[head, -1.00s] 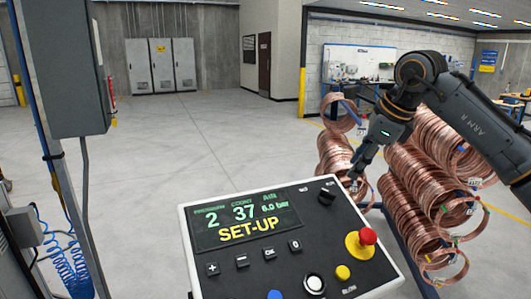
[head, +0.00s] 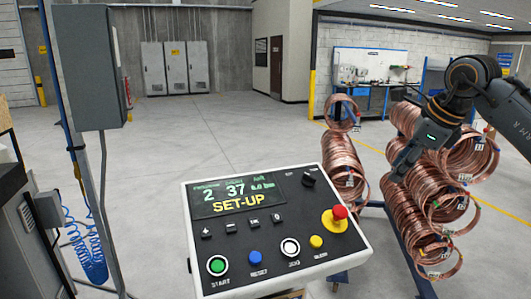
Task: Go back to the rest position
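My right gripper (head: 398,172) is dark and points down and to the left, in front of the copper coils on the right. Its fingers are small and dark, so I cannot tell whether they are open or shut; no object shows in it. It is apart from the control panel (head: 350,252), above and to the right of the panel's red knob (head: 340,212). The panel's screen (head: 238,198) reads SET-UP, with 2 and 37 above. My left gripper is not in view.
Copper coils (head: 345,160) hang in a column behind the panel, and more coils (head: 410,212) stand close to my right arm. A grey box (head: 90,68) on a post and a blue coiled hose (head: 90,262) are at left. The middle floor is open.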

